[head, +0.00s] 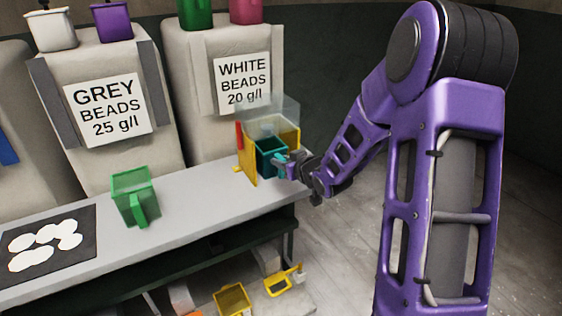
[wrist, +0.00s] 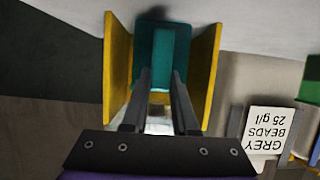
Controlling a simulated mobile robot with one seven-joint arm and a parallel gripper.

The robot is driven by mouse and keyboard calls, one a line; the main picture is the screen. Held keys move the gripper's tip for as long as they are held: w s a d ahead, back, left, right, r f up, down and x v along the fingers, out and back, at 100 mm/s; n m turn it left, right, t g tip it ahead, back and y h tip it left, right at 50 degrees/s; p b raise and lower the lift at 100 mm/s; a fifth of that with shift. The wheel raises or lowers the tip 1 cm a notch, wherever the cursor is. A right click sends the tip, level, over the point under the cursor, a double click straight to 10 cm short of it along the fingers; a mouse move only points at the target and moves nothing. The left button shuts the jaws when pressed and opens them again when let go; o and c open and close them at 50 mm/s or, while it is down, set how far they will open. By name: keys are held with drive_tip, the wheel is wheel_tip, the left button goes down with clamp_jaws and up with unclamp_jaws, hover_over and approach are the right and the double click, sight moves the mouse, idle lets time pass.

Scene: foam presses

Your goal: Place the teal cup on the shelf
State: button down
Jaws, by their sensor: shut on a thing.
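The teal cup (head: 267,160) is at the right end of the bench, between the yellow side walls of a small booth (head: 248,166) with a clear top. My gripper (head: 290,168) reaches in from the right and is shut on the cup's handle. In the wrist view the teal cup (wrist: 143,50) lies straight ahead between the two yellow walls, and my gripper's dark fingers (wrist: 161,76) meet its handle. I cannot tell whether the cup's base touches the surface under it. I cannot tell for sure which surface is the shelf.
A green cup (head: 134,197) stands on the grey bench (head: 205,200), beside a dark mat (head: 82,262) with white discs. Yellow cups (head: 232,300) show lower down, under the bench. Large labelled bead bags (head: 112,150) stand behind, with coloured cups on top.

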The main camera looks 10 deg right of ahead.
drive_tip(key=c, duration=0.7)
unclamp_jaws()
drive_tip(key=shift+f, duration=0.15)
drive_tip(key=shift+s+r, duration=0.2)
drive_tip(key=shift+r, duration=0.1)
drive_tip(key=p+v, duration=0.2)
drive_tip(key=v, duration=0.9)
drive_tip(key=shift+s+d+r, duration=0.1)
drive_tip(key=shift+s+r, duration=0.05)
drive_tip(key=shift+s, duration=0.1)
